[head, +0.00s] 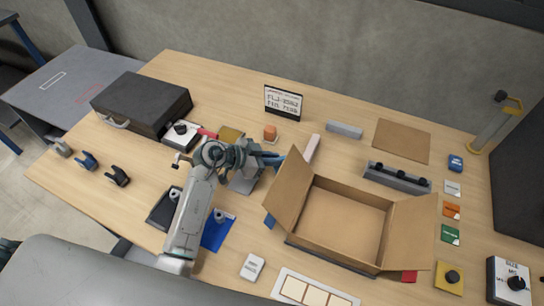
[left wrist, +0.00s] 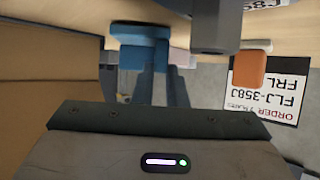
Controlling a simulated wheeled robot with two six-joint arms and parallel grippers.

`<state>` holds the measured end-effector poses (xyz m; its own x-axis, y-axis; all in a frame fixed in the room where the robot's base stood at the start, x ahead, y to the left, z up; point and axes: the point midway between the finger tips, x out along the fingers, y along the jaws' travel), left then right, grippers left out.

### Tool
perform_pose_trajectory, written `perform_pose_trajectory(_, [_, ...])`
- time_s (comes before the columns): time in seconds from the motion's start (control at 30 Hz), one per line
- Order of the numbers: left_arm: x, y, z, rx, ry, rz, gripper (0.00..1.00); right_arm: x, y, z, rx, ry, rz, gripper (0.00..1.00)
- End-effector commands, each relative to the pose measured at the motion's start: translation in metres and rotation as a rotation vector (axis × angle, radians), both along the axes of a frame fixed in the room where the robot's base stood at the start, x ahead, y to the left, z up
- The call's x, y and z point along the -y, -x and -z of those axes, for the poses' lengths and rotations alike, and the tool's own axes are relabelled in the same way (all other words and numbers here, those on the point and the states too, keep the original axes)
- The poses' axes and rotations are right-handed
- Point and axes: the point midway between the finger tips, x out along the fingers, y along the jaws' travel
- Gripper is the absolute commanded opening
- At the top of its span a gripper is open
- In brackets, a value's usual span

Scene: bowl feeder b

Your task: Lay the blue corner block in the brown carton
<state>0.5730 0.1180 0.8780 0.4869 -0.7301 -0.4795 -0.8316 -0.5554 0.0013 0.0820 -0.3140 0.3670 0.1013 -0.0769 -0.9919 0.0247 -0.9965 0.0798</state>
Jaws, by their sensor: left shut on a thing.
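My left gripper (head: 270,157) is shut on the blue corner block (left wrist: 140,45), which shows at the fingertips in the left wrist view. In the head view the block is small and partly hidden beside the gripper, just left of the carton's raised left flap. The brown carton (head: 340,217) stands open on the right half of the table, its flaps spread and its visible floor empty. Its brown cardboard also fills the left side of the left wrist view (left wrist: 45,85). My right gripper is not in view.
A sign (head: 283,101), an orange block (head: 270,132) and a pale pink bar (head: 312,148) are near the carton's back left. A grey rack with black knobs (head: 397,178) stands behind it. A black case (head: 141,103) is at the left. A white-framed tray (head: 312,290) lies in front.

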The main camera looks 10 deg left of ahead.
Motion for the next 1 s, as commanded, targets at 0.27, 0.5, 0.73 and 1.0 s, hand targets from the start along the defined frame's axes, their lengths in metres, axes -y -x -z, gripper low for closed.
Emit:
perform_pose_trajectory(0.27, [0.0, 0.0, 0.001, 0.0, 0.0, 0.0, 0.0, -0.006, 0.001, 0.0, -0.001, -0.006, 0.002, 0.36])
perform_pose_trajectory(0.5, [0.0, 0.0, 0.003, 0.0, 0.0, 0.0, 0.34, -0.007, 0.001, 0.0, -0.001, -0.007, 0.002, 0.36])
perform_pose_trajectory(0.73, [0.0, 0.0, 0.002, 0.002, 0.0, 0.0, 0.34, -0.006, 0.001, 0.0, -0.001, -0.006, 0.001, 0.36])
perform_pose_trajectory(1.0, [-0.026, 0.017, -0.014, 0.004, -0.006, 0.0, 0.34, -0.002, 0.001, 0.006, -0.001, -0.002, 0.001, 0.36])
